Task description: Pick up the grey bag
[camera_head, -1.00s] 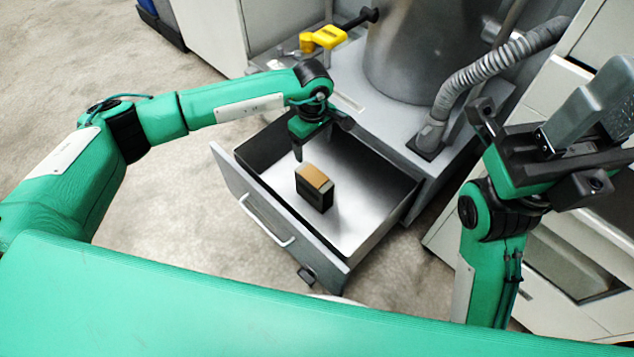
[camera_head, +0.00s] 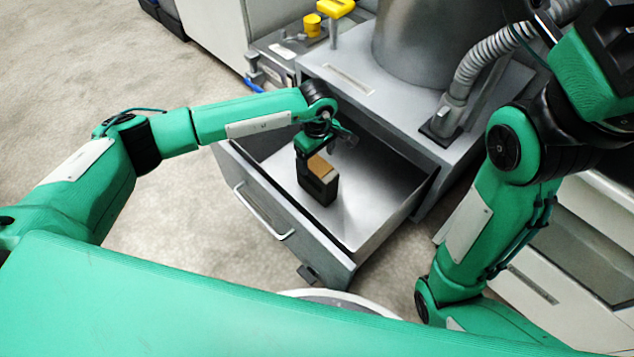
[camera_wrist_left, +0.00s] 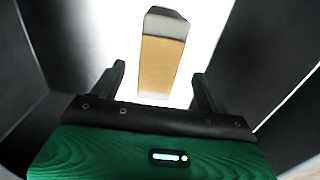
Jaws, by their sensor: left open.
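No thing in view is clearly a grey bag. A small upright block (camera_head: 318,187), dark at the sides with a tan top, stands in the open drawer (camera_head: 262,205). In the left wrist view the block (camera_wrist_left: 160,65) shows a tan face and a grey-black end, beyond and between the fingers. My left gripper (camera_wrist_left: 160,88) is open, with a finger to each side of the block's line; contact cannot be told. My right gripper (camera_head: 580,28) is cut off at the top right.
The drawer walls stand close around the left gripper. Behind the drawer is a grey machine base (camera_head: 385,105) with a metal drum (camera_head: 435,45) and a ribbed hose (camera_head: 485,65). White cabinets (camera_head: 570,255) stand at the right. The floor at the left is clear.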

